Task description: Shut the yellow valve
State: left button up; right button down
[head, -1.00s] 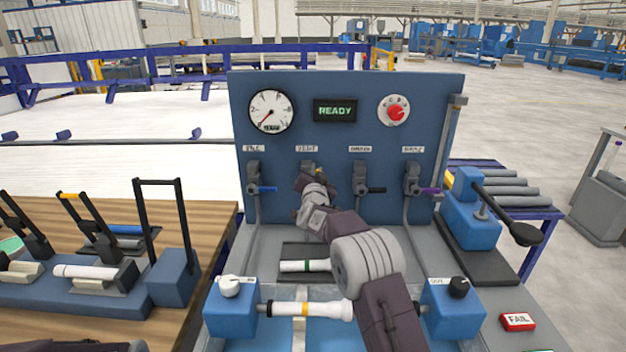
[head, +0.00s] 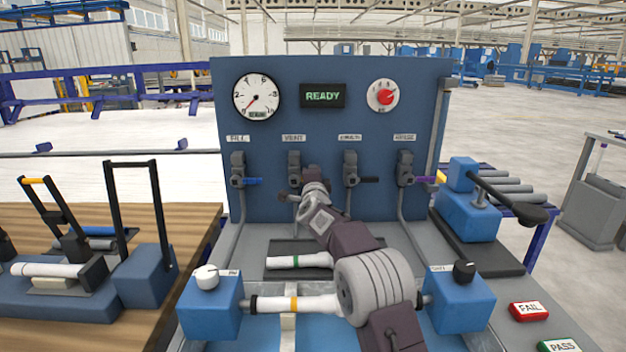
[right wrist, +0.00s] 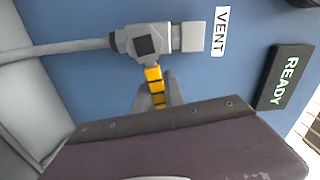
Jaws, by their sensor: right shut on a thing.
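The vent valve (head: 294,160) is on the blue panel, second from the left. In the right wrist view its grey body (right wrist: 148,44) sits beside the VENT label, and its yellow handle (right wrist: 154,76) sticks out sideways, across the line of the pipe. My right gripper (right wrist: 157,92) is shut on the yellow handle, with a grey finger on each side of it. In the head view my right gripper (head: 300,193) is at the vent valve and hides the handle. My left gripper is not in view.
The display (head: 323,96) reads READY. A white pipe with a yellow band (head: 275,304) lies between two blue blocks below my right arm.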

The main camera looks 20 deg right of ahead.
jog(key=shift+f+m+b, duration=0.35)
jog(key=shift+m+b, duration=0.35)
jog(key=shift+m, duration=0.2)
jog(key=shift+a, duration=0.1)
jog(key=shift+r, duration=0.1)
jog(key=c, duration=1.5)
grip_release()
jog(key=shift+c, duration=0.2)
jog(key=shift+o, duration=0.5)
jog(key=shift+w+a+f, duration=0.15)
jog(key=shift+w+f, duration=0.05)
jog(key=shift+w, duration=0.1)
jog(key=shift+s, duration=0.15)
jog(key=b+v, duration=0.2)
jog(key=v, duration=0.7)
